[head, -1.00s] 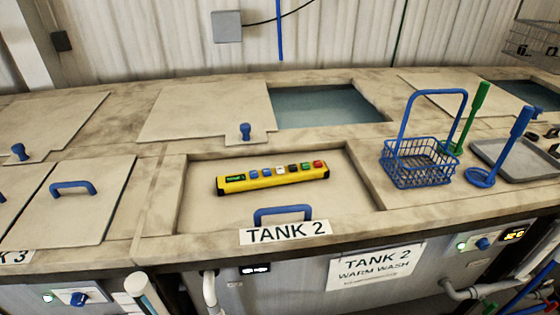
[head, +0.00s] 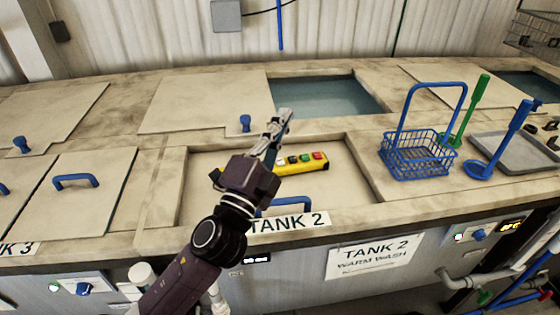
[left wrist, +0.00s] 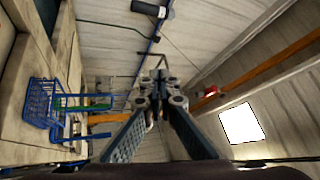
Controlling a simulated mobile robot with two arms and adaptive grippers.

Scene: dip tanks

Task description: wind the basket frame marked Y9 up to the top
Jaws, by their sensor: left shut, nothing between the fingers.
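A yellow control pendant (head: 311,163) with coloured buttons lies on the TANK 2 lid (head: 215,205). My left arm crosses in front of it and hides its left part. My left gripper (head: 283,118) is shut and empty, pointing up and away above the pendant. It also shows in the left wrist view (left wrist: 157,85), with its fingers together. A wire basket frame (head: 535,38) shows in the top right corner, cut off by the picture edge. No Y9 mark can be read. My right gripper is out of view.
A blue wire basket (head: 417,157) with a tall handle stands right of the lid. A green tool (head: 469,112) and a blue tool (head: 509,135) stand by it, near a grey tray (head: 520,155). An open tank (head: 325,97) holds water behind the lid.

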